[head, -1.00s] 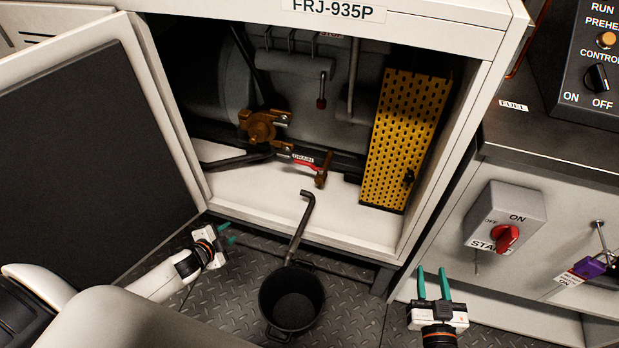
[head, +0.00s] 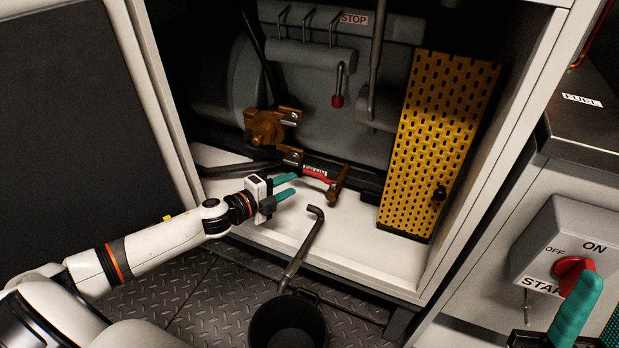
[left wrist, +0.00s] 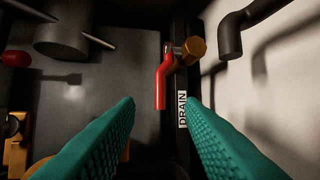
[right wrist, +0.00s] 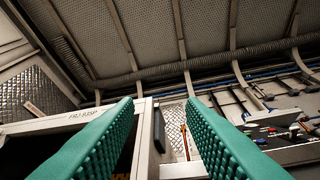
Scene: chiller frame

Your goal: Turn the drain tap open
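The drain tap has a red lever (head: 318,175) on a brass body (head: 339,184), low inside the open cabinet. In the left wrist view the red lever (left wrist: 162,80) lies ahead, between the lines of the two fingers, with the DRAIN label (left wrist: 182,109) beside it. My left gripper (head: 290,186) is open and empty, just left of the lever and apart from it. Its teal fingers also show in the left wrist view (left wrist: 160,125). My right gripper (right wrist: 160,125) is open and empty, facing the ceiling and the cabinet top; in the head view one teal finger shows at the lower right.
A black bucket (head: 285,328) stands on the floor below a bent drain pipe (head: 301,250). A yellow perforated guard (head: 440,142) is right of the tap. A brass valve (head: 267,128) sits left above it. The open door (head: 60,110) is at left; a red START switch (head: 572,272) at right.

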